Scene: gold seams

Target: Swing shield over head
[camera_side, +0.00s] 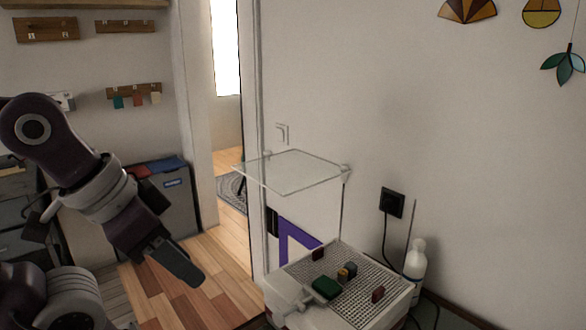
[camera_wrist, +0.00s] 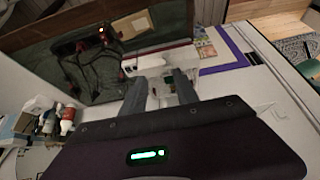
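The clear shield (camera_side: 293,170) is a thin see-through panel in the side view. It lies almost flat, high above the white grinder (camera_side: 335,315), with a thin upright post at its right. The head (camera_side: 347,272), a small gold and dark cylinder, stands on the grinder's grid top, uncovered at its sides. A green block (camera_side: 326,288) lies beside it. My gripper (camera_side: 195,278) is left of the grinder, apart from it and lower than the shield. In the wrist view my gripper (camera_wrist: 168,78) shows two separated fingers with the grinder (camera_wrist: 150,62) beyond. The shield is hard to make out there.
A white bottle (camera_side: 416,262) and a cable stand right of the grinder, by a wall socket (camera_side: 392,203). A purple-edged sheet (camera_side: 297,244) is behind it. The wrist view shows bottles (camera_wrist: 67,120) at left and a dark tray with cables (camera_wrist: 95,65).

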